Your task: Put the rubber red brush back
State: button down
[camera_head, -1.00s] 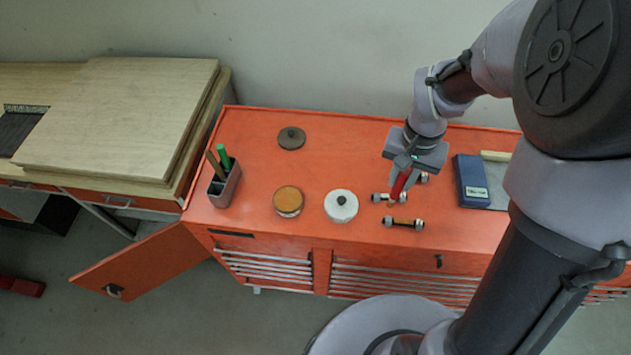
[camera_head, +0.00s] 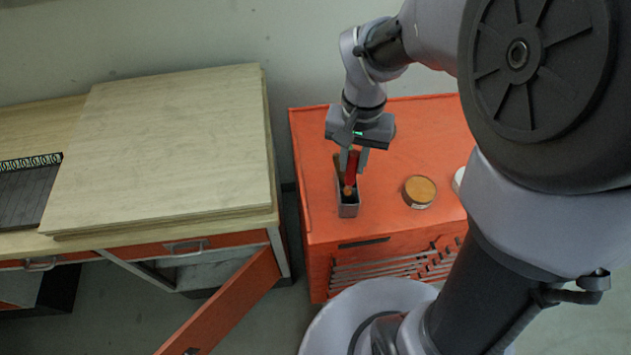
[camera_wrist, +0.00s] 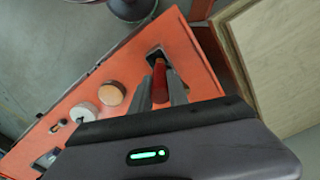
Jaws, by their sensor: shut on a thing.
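The red brush (camera_head: 352,168) is in my gripper (camera_head: 353,165), which is shut on its red handle. In the head view the brush hangs roughly upright, its tan lower end over or at the opening of the grey holder (camera_head: 348,211). I cannot tell whether that end is inside it. A brown handle stands in the holder, partly behind my gripper. The wrist view shows the red brush (camera_wrist: 160,82) between the fingers, pointing toward the dark opening of the holder (camera_wrist: 154,53).
The holder stands on the orange cabinet (camera_head: 430,130). A round tin with an orange-brown top (camera_head: 419,190) is to its right. A wooden-topped bench (camera_head: 160,150) stands to the left, across a gap. An orange door (camera_head: 225,310) hangs open below the bench.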

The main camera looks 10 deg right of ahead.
aim_at(352, 184)
jog(key=f, duration=0.2)
jog(key=f+b, duration=0.1)
jog(key=f, duration=0.5)
jog(key=shift+d+b, duration=0.4)
jog(key=shift+f, duration=0.25)
jog(key=shift+f, duration=0.2)
jog(key=c, duration=1.3)
grip_release()
jog(key=shift+a+r, duration=0.1)
